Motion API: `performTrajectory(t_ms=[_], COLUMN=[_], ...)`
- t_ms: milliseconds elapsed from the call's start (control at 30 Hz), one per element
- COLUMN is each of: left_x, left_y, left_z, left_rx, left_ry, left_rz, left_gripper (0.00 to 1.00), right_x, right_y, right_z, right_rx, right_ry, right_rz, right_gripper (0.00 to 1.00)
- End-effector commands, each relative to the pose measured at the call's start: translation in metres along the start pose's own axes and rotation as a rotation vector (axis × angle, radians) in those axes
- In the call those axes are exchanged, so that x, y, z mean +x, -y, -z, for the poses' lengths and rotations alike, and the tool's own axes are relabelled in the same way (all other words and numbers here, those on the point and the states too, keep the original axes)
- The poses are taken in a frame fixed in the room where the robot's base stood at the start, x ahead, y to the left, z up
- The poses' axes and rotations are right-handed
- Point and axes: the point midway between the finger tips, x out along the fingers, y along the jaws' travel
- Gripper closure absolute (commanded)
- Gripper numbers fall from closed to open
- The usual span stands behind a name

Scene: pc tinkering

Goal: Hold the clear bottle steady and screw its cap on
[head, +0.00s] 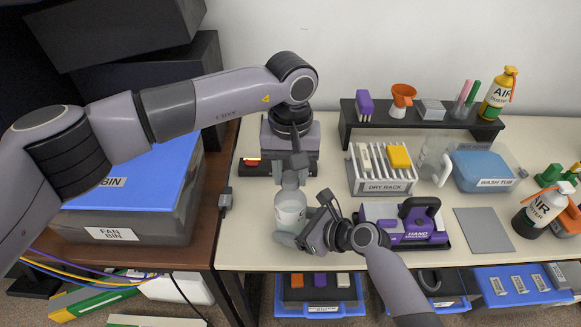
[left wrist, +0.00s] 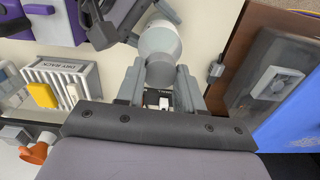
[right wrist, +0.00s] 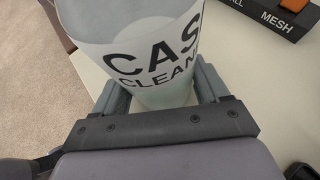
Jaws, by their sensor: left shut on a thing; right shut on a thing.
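The clear bottle (head: 290,212) stands upright near the table's front left edge, with a white label. In the right wrist view its body (right wrist: 140,45) shows large letters reading "CAS" and "CLEAN". My right gripper (right wrist: 163,92) is shut on the bottle's body, one finger on each side. My left gripper (head: 291,176) comes down from above and is shut at the bottle's top. In the left wrist view a grey round cap (left wrist: 160,72) sits between its fingers, in line with the bottle (left wrist: 160,38). How far the cap sits on the threads is hidden.
A purple hand vacuum (head: 405,224) stands just right of my right gripper. A dry rack (head: 382,186) is behind it. A fan bin (head: 130,215) is to the left. A grey mat (head: 483,230) and spray bottles are at the right.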

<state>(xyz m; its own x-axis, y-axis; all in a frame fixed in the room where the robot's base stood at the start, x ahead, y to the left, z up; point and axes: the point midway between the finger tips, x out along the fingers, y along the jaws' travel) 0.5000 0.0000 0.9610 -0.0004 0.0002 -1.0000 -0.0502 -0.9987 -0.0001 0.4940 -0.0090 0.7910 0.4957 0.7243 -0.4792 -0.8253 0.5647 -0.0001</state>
Motion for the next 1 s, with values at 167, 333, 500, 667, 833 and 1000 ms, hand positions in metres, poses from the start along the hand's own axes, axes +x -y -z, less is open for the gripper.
performTrajectory(t_ms=[167,333,500,667,833,1000], left_x=[0.0044,0.0067,0.0065,0.0064,0.0062,0.0062], left_y=[0.0000,-0.0002,-0.0002,-0.0002,-0.0002,-0.0001], left_z=[-0.0002,0.0001,0.0000,0.0000,0.0002,0.0005], left_rx=[0.000,0.000,0.000,-0.011,-0.236,-0.483], left_ry=[0.001,0.000,0.000,0.000,-0.001,-0.002], left_rz=[0.000,0.000,0.000,0.000,0.000,0.000], left_gripper=[0.94,0.51,0.34,0.34,0.34,0.34], right_x=[0.0002,0.0001,0.0002,0.0002,0.0002,0.0001], right_y=[-0.0004,-0.0004,-0.0004,-0.0004,-0.0004,-0.0003], right_z=[0.0005,0.0005,0.0005,0.0005,0.0005,0.0005], right_rx=[0.000,0.000,0.000,0.000,0.000,0.000], right_ry=[-0.001,-0.001,-0.001,-0.001,-0.001,-0.001], right_rz=[-0.001,-0.001,-0.001,-0.001,-0.001,-0.001], right_gripper=[0.62,0.62,0.63,0.63,0.63,0.63])
